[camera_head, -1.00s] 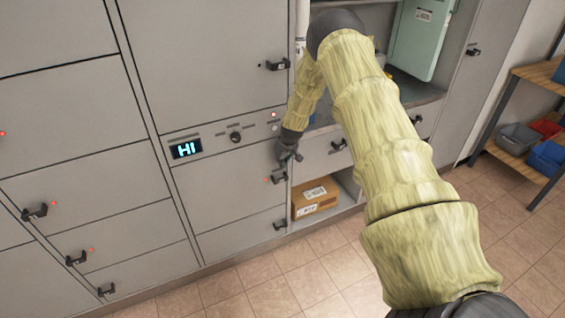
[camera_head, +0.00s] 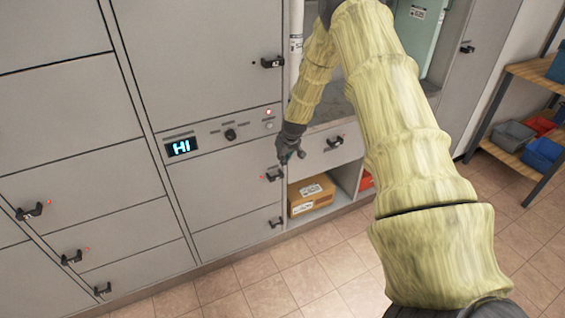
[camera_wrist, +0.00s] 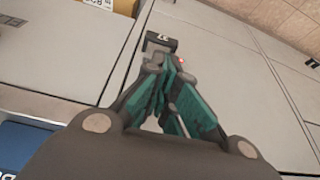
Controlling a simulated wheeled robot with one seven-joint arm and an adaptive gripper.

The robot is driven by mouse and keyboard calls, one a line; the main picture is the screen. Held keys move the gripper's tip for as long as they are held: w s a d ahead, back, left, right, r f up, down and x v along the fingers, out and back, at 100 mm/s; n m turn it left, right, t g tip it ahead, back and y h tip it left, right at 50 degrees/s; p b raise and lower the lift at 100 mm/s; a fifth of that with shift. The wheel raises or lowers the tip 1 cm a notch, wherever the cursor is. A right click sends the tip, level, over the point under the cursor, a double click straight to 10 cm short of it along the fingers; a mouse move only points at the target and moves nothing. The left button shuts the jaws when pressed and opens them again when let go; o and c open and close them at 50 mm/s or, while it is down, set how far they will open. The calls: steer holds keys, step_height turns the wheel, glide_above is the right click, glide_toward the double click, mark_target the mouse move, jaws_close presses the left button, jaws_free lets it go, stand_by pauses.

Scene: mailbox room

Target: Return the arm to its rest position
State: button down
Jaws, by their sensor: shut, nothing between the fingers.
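My gripper (camera_head: 290,157) is at the end of my yellow-sleeved arm, in front of the grey lockers near the middle of the head view. It hangs just above and beside a black handle (camera_head: 272,174) on a locker door; I cannot tell whether it touches it. In the wrist view my gripper (camera_wrist: 168,62) has its teal-padded fingers together and holds nothing. A black handle (camera_wrist: 160,42) shows just beyond the fingertips. My arm stretches from the lower right up to the top and bends down to the gripper.
A cardboard box (camera_head: 312,194) sits in an open compartment right of the handle. A panel with a lit display (camera_head: 182,147) is left of the gripper. A shelf (camera_head: 508,160) with bins stands at the right. The tiled floor (camera_head: 270,280) in front is clear.

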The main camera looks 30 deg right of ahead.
steer(key=v, duration=0.5)
steer(key=shift+s+d+f+b, duration=0.1)
steer(key=shift+b, duration=0.25)
steer(key=s+a+f+g, duration=0.2)
steer(key=s+a+f, duration=1.45)
steer(key=s, duration=0.35)
steer(key=s+a+f, duration=0.1)
steer(key=s+a, duration=0.3)
steer(key=s, duration=0.5)
steer(key=s+a+f+g, duration=0.1)
steer(key=s+a, duration=0.4)
steer(key=s, duration=0.5)
steer(key=s+a+f+g, duration=0.1)
steer(key=s+a, duration=0.3)
steer(key=s, duration=0.6)
steer(key=shift+a+f+n, duration=0.25)
steer(key=shift+f+n, duration=0.15)
steer(key=shift+s+d, duration=0.1)
